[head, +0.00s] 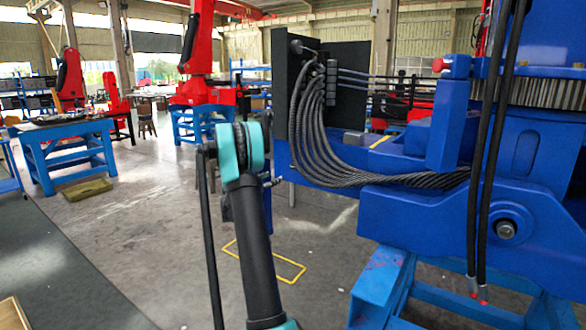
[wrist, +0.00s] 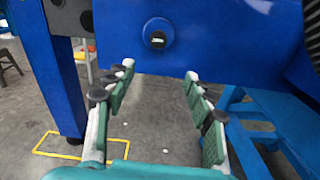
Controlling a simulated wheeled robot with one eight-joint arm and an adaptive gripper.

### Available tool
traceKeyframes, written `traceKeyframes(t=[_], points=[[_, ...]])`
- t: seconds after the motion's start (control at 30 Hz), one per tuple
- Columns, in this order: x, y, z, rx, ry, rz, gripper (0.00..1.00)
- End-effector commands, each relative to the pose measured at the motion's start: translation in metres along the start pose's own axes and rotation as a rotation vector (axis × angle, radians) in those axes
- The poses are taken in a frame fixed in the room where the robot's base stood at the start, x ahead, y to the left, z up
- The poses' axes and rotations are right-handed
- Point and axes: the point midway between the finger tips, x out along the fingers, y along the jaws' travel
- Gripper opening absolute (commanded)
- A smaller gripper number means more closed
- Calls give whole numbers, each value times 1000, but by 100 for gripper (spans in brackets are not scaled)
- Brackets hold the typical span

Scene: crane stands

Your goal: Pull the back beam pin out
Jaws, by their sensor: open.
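In the wrist view, a round pin end (wrist: 157,33) with a dark centre and a blue ring around it sits in the face of a blue beam (wrist: 215,45). I take this as the beam pin, but cannot tell for sure that it is the back one. My gripper (wrist: 160,75) is open and empty, its two green-padded fingers pointing at the beam. The pin end shows just beyond and between the fingertips, apart from them. In the head view my arm hides the gripper. Another round pin or bolt (head: 505,229) shows on the blue crane body (head: 420,215).
Thick black hoses (head: 325,150) hang from a dark panel (head: 350,85) to the right of my arm. A blue stand (head: 385,285) supports the crane. A blue upright (wrist: 50,65) stands left of the fingers. The floor (head: 150,250) at left is mostly clear.

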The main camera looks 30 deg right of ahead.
Motion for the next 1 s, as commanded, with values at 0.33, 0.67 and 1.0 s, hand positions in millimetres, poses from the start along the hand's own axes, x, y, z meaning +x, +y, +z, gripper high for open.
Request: traceKeyframes(t=[0.33,0.67,1.0], points=[[32,6,0,-83,-40,0,53],[95,5,2,-80,-39,-1,53],[158,6,5,-80,-39,0,53]])
